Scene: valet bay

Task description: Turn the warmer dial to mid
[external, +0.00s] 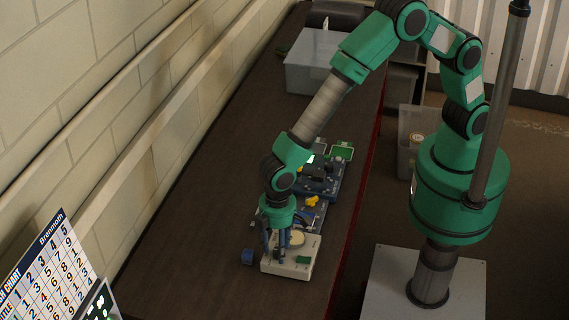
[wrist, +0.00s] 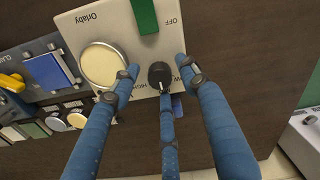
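The warmer is a pale box (external: 292,262) on the dark counter. The black warmer dial (wrist: 160,74) sits beside that plate. "OFF" is printed near one corner, and partly covered lettering shows by the dial. The dial's exact setting is too small to tell. My gripper (external: 279,240) is over the box. In the wrist view its blue fingers (wrist: 159,80) are spread around the dial, with gaps at the left and right. The third finger covers the dial's lower side.
A green block (wrist: 145,15) stands on the warmer face near "OFF". Blue units with a yellow knob (external: 312,201) stand just behind the warmer. A clear bin (external: 310,65) stands at the counter's far end.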

